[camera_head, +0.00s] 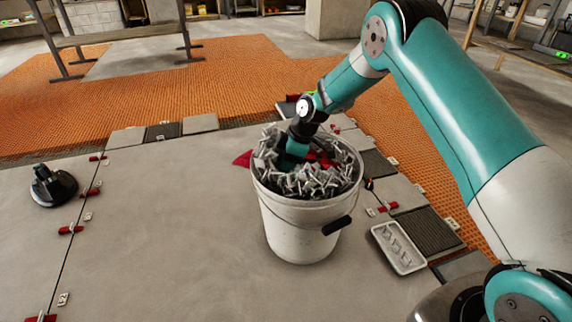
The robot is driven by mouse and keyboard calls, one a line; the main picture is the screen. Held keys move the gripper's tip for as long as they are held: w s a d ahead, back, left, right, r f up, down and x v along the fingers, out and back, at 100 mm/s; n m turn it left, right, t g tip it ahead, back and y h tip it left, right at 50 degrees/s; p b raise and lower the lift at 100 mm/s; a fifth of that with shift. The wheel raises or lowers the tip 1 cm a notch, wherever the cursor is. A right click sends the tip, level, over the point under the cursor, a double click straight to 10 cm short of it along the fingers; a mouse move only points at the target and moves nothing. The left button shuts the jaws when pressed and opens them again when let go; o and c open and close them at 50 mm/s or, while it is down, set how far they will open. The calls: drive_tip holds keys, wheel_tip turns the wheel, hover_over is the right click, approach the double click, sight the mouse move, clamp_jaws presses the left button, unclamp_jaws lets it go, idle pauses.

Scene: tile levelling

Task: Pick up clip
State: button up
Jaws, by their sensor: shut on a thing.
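A white bucket (295,228) stands on the grey tiled floor in the middle of the head view. It is heaped with many small grey clips (305,182). My gripper (291,158) reaches down into the top of the bucket at its back left, among the clips. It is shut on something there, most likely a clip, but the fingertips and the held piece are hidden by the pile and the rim. Some red pieces (322,160) show at the back of the bucket, beside my gripper.
A black suction cup tool (53,186) sits on the floor at left. A white tray (398,248) lies right of the bucket. Red wedges and small clips sit along the tile joints, such as a red wedge (71,229). Orange matting (225,85) lies behind. A bench (120,35) stands back left.

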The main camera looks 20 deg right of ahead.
wheel_tip(320, 180, up, 18)
drive_tip(key=p, duration=0.8)
drive_tip(key=s+d+f+m+t+h+p, duration=0.2)
drive_tip(key=s+d+f+m+t+h, duration=0.15)
drive_tip(key=s+d+f+m, duration=0.7)
drive_tip(key=s+r+m+p, duration=0.2)
drive_tip(key=r+p, duration=1.6)
drive_tip(key=r, duration=0.2)
drive_tip(key=s+r+m+p, duration=0.2)
drive_tip(key=s+r+p, duration=0.1)
drive_tip(key=r+p, duration=1.6)
wheel_tip(320, 180, up, 2)
drive_tip(key=shift+s+a+r+h, duration=0.1)
drive_tip(key=shift+s+a+h, duration=0.05)
drive_tip(key=shift+a+h, duration=0.15)
drive_tip(key=shift+m, duration=0.25)
